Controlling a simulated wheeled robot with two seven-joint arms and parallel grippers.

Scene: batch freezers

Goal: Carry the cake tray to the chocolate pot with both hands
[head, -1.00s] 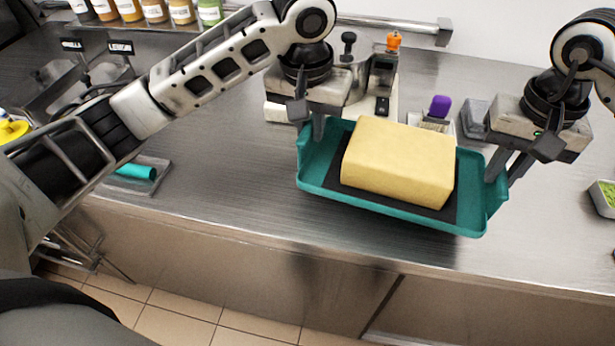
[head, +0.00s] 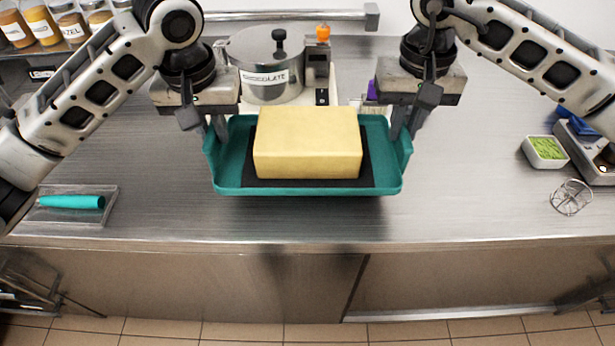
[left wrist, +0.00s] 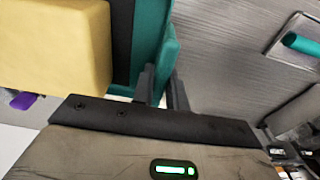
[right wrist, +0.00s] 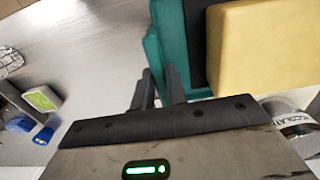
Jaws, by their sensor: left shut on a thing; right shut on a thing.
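The teal cake tray (head: 230,178) is level in the middle of the head view, with a black mat and a yellow block cake (head: 308,145) on it. My left gripper (head: 214,135) is shut on the tray's left end wall; the grip also shows in the left wrist view (left wrist: 160,88). My right gripper (head: 402,130) is shut on the right end wall, also seen in the right wrist view (right wrist: 158,88). The tray appears held above the counter. The steel chocolate pot (head: 268,72), labelled and lidded with a black knob, stands behind the tray, slightly left.
A teal-handled tool (head: 72,202) lies on a clear tray at the left. A bowl of green bits (head: 546,152) and a wire whisk (head: 571,197) are at the right. Spice jars (head: 40,22) stand at back left. The counter front (head: 300,222) is clear.

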